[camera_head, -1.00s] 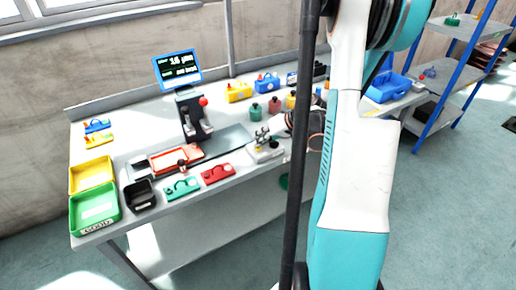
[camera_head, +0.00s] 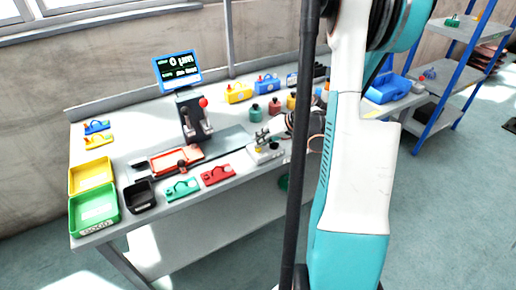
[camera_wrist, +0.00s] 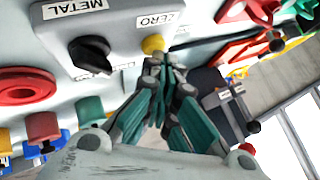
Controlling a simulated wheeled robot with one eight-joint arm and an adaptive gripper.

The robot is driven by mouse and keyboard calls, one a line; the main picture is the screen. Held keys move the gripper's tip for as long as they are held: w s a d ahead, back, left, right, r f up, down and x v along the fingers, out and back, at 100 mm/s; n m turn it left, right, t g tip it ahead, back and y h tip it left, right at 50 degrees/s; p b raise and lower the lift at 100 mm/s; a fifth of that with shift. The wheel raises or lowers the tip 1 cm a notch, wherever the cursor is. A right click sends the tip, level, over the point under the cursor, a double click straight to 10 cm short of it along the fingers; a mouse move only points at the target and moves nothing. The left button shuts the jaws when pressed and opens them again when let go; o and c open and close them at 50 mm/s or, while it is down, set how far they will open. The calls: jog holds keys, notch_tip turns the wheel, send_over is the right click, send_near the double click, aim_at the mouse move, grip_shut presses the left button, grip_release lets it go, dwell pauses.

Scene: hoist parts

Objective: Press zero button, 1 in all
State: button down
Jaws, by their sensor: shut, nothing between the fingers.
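The zero button (camera_wrist: 152,43) is a round yellow button under a "ZERO" label on a grey control box (camera_wrist: 130,14), in the wrist view. My gripper (camera_wrist: 156,62) is shut and empty, with its fingertips right at the button and covering its lower edge. I cannot tell whether they still touch it. In the head view my gripper (camera_head: 263,137) is over the small grey box (camera_head: 262,156) near the bench's front edge. The blue-framed screen (camera_head: 178,68) at the back shows a reading of 0 µm.
A black knob (camera_wrist: 90,52) sits beside the button, under a "METAL" label. A dark gauge stand (camera_head: 192,115) with a red ball is left of my gripper. Red (camera_head: 217,175) and green (camera_head: 181,189) parts lie along the front edge. Green and yellow trays are at far left.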

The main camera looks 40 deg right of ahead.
jog(key=shift+r+p, duration=0.3)
jog(key=shift+r, duration=0.35)
jog(key=shift+r+p, duration=1.7)
jog(key=shift+r, duration=0.8)
